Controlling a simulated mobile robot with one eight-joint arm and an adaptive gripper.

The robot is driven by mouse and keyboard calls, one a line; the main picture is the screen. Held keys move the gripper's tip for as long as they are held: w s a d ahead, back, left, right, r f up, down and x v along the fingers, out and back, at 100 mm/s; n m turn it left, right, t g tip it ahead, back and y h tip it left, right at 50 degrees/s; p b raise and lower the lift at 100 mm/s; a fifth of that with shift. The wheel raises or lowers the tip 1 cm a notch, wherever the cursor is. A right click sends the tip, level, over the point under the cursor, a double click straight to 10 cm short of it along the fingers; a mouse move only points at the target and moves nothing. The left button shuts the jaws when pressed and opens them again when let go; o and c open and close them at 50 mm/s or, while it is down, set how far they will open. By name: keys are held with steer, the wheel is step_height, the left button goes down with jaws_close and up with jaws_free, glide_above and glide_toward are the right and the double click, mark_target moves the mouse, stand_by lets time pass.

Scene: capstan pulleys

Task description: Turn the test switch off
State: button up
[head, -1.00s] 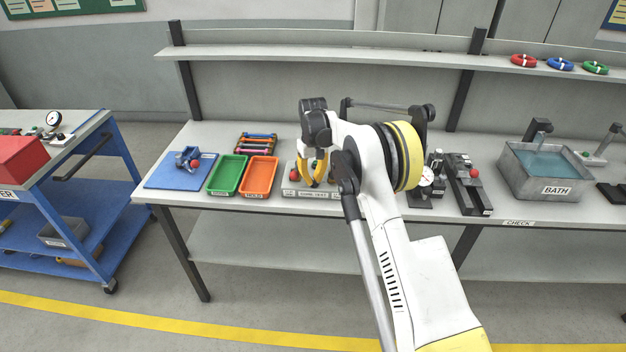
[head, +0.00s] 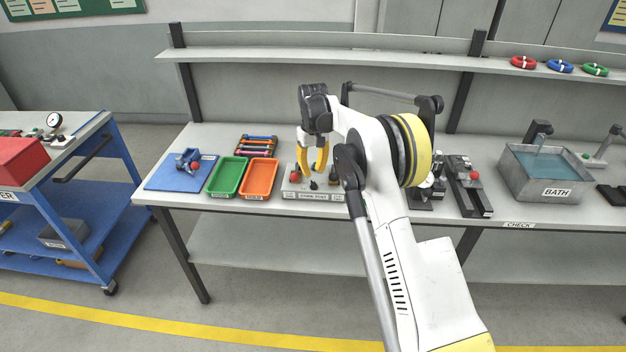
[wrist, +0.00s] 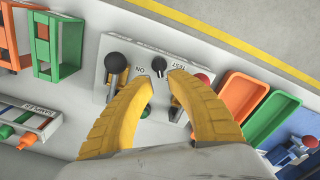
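The test switch (wrist: 158,66) is a small black knob with a pale mark, beside the TEST label on a light grey panel (wrist: 185,60). In the head view the switch (head: 314,185) shows at the panel's front. My gripper (wrist: 161,78) is open and empty, its two curved yellow fingers on either side of the switch in the wrist view. In the head view my gripper (head: 313,172) hangs above the panel, apart from the switch. An ON label (wrist: 140,70) is left of the switch in the wrist view.
A black ball-topped lever (wrist: 115,61) and a red ball knob (wrist: 203,79) flank the switch. Orange (head: 259,177) and green (head: 228,176) trays sit left of the panel in the head view. A dial gauge (head: 426,178) stands to its right.

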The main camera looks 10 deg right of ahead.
mark_target(313, 182)
step_height(313, 182, up, 7)
steer(key=shift+r, duration=0.15)
steer(key=s+r+m+t+b, duration=0.1)
steer(key=s+r+t, duration=0.1)
steer(key=s+r, duration=0.7)
steer(key=s+r+t+b, duration=0.2)
steer(key=s+r, duration=0.3)
steer(key=s, duration=0.7)
steer(key=s+f+t, duration=0.1)
steer(key=s+f, duration=0.3)
steer(key=s, duration=0.7)
steer(key=s+f+m+t+b, duration=0.1)
steer(key=s+f, duration=0.4)
steer(key=s, duration=0.5)
steer(key=shift+s+m+t+b, duration=0.3)
steer(key=shift+s+t, duration=0.05)
steer(key=shift+t, duration=0.25)
